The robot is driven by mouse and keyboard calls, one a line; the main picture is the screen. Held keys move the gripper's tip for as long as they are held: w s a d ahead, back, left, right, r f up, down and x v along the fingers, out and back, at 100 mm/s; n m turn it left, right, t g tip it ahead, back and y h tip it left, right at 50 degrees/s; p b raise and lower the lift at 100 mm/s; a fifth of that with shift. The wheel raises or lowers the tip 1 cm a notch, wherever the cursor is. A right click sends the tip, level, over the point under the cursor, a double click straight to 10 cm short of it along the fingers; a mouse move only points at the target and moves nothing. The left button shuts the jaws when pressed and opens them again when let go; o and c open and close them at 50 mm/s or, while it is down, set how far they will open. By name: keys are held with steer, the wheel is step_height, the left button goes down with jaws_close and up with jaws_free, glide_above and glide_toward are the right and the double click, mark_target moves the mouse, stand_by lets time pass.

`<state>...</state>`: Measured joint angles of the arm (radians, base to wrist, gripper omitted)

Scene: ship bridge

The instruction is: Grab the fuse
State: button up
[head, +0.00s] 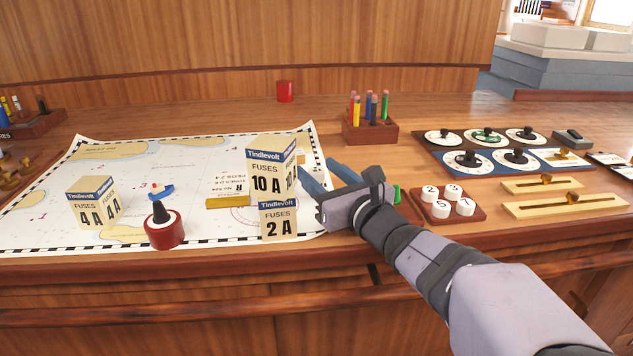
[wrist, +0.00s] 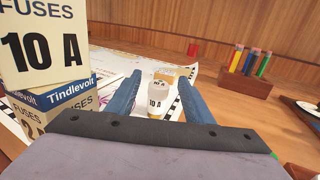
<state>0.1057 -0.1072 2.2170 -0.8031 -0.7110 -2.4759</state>
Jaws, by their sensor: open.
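A small white fuse (wrist: 154,112) marked 10 A stands upright between my gripper's (wrist: 160,84) two blue fingers in the wrist view. The fingers are open, with gaps on both sides of it. In the head view my gripper (head: 325,176) reaches in from the right, just beside the Tindlevolt 10 A fuse box (head: 265,176). I cannot make out the fuse there. The 2 A box (head: 278,222) stands in front of the 10 A box. Both boxes also show close on the left in the wrist view. A 4 A box (head: 88,206) stands farther left.
A chart (head: 150,172) lies under the boxes. On it are a red-based black-knobbed object (head: 164,230) and a brass bar (head: 227,201). A pencil holder (head: 370,129) stands behind my gripper. A tray of numbered white pieces (head: 449,207) and a dial panel (head: 487,151) are right.

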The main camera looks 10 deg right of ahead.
steer(key=shift+w, duration=0.1)
steer(key=shift+p+x, duration=0.5)
steer(key=shift+x, duration=2.05)
steer(key=shift+f, duration=0.15)
steer(key=c, duration=1.1)
